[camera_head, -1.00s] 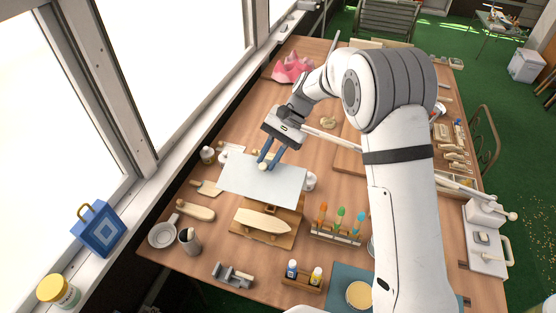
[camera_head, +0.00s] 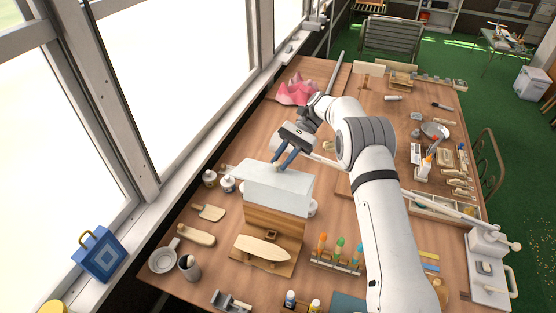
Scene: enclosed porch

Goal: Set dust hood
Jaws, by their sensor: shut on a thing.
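My gripper (camera_head: 281,162) is shut on the small knob on top of the dust hood (camera_head: 276,200), a pale white box with its top and front wall showing. The hood is over the back part of a wooden stand (camera_head: 273,222), whose front shows just below the hood's lower edge. I cannot tell whether the hood rests on it or hangs just above. Whatever is under the hood is hidden. A pale wooden boat hull (camera_head: 262,248) lies on a wooden board in front of the stand.
White jars (camera_head: 228,185) stand close left of the hood, and another is partly hidden at its right. Brushes in a rack (camera_head: 337,251) stand at front right. A pink crumpled thing (camera_head: 298,90) lies behind. Windows border the table's left side.

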